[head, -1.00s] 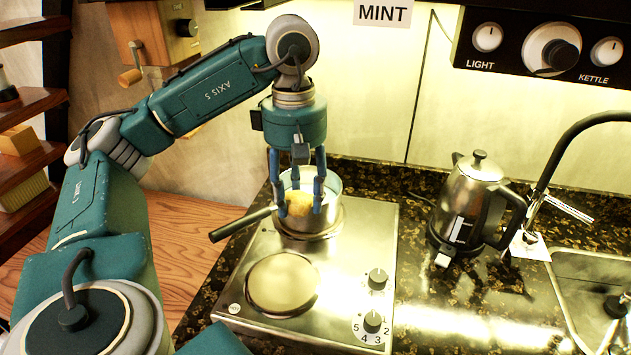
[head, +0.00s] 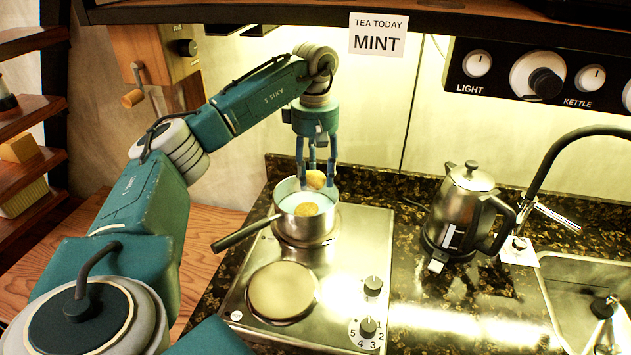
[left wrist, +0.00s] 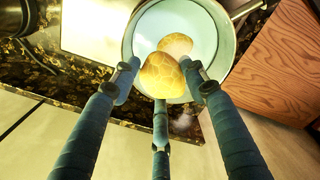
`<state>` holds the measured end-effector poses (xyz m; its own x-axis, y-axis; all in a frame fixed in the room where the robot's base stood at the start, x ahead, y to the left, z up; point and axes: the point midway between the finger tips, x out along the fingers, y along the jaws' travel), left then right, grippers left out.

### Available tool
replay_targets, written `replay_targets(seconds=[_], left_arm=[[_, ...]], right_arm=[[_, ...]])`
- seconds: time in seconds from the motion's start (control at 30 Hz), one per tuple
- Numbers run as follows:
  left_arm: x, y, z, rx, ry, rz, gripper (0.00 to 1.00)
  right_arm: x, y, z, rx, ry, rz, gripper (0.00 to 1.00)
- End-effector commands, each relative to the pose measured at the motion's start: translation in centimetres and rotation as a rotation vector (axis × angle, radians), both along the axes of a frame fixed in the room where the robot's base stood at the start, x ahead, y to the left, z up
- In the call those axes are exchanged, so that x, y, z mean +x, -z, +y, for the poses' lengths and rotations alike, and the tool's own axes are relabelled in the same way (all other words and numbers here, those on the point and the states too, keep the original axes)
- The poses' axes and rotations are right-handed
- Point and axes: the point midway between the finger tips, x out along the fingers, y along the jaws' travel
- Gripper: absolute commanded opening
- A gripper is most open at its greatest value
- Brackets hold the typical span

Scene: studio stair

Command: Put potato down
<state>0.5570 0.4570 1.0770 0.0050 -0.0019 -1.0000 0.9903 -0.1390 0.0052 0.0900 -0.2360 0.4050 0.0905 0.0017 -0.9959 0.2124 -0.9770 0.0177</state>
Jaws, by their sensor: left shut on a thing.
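My left gripper (head: 318,172) is shut on a yellow potato (head: 316,179) above the far side of the pot (head: 290,220). In the left wrist view the potato (left wrist: 161,78) sits between the three fingertips (left wrist: 163,84), over the pot opening near its rim (left wrist: 229,40). A second yellow lump (head: 306,209) shows inside the pot, in pale liquid; in the left wrist view it (left wrist: 176,44) is partly hidden behind the held potato. I cannot tell for certain whether it is another potato or a reflection. My right gripper is not in view.
The pot stands on the rear plate of a steel hob; its dark handle (head: 244,233) points to the front left. The front plate (head: 282,291) is bare. A kettle (head: 463,212) stands to the right, then a sink (head: 570,275) with a tall black tap (head: 548,178).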

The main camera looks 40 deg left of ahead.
Motion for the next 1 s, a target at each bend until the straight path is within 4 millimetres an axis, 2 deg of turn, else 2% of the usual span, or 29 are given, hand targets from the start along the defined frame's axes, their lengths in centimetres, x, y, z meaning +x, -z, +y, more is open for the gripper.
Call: replay_targets(seconds=[0.17,0.3,1.0], left_arm=[[-0.2,2.6,0.0,0.001,0.000,0.005,0.16],[0.2,3.4,0.2,0.000,-0.001,0.001,0.16],[0.3,4.8,0.2,0.000,0.000,0.001,0.16]], right_arm=[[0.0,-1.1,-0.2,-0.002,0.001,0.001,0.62],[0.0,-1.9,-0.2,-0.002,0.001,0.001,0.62],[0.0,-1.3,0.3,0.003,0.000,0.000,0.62]])
